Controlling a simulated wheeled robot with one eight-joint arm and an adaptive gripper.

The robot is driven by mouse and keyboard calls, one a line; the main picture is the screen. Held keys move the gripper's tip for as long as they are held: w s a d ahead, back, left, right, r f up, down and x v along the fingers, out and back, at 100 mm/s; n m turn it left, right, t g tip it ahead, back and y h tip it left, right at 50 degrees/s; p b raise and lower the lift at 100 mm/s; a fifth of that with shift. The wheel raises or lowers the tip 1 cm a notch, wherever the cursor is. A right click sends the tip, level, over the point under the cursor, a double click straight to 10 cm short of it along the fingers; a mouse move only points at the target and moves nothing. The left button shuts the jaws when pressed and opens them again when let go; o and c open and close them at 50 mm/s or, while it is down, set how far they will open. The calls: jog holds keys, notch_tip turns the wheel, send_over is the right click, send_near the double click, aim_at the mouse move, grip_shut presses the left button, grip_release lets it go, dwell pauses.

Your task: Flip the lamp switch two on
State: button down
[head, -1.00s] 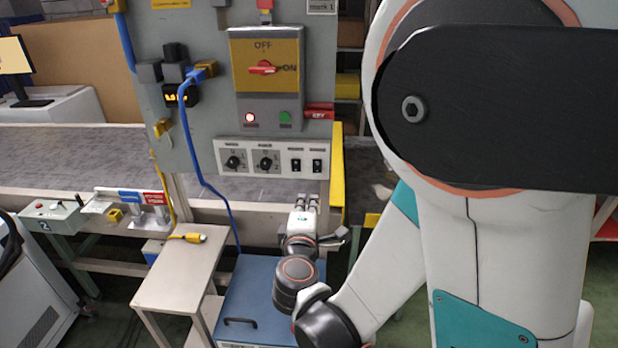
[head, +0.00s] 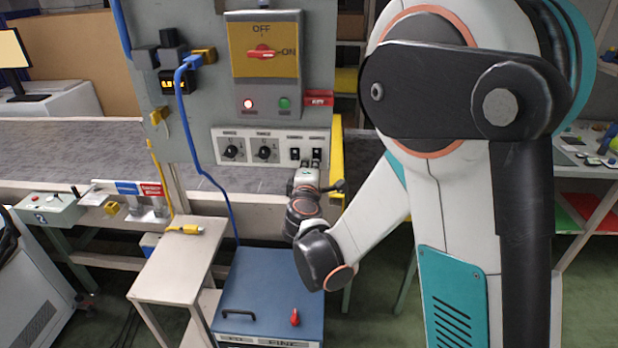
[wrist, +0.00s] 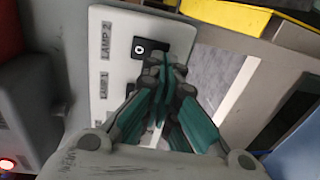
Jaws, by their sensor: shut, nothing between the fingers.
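The lamp 2 switch (wrist: 137,48) is a black rocker with a white O mark, beside the LAMP 2 label (wrist: 102,42) in the wrist view. In the head view it is the right-hand rocker (head: 317,153) on the white switch plate (head: 222,158). My gripper (wrist: 166,66) is shut and empty, its tips close beside and partly over the rocker; I cannot tell whether they touch. In the head view my gripper (head: 314,166) is just below the switch. The LAMP 1 label (wrist: 102,86) shows, but its rocker is mostly hidden by the fingers there.
The lamp 1 rocker (head: 294,154) and two knobs (head: 265,151) share the plate. The red rotary handle (head: 262,51) is above. A yellow post (head: 337,160) stands right of the panel. A blue cable (head: 190,135) hangs left. A blue box (head: 262,275) stands below.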

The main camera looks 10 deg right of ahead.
jog(key=shift+w+d, duration=0.15)
jog(key=shift+w, duration=0.25)
jog(key=shift+w+d+f+b, duration=0.1)
jog(key=shift+w+f+b, duration=0.15)
jog(key=shift+w+b, duration=0.15)
jog(key=shift+s, duration=0.1)
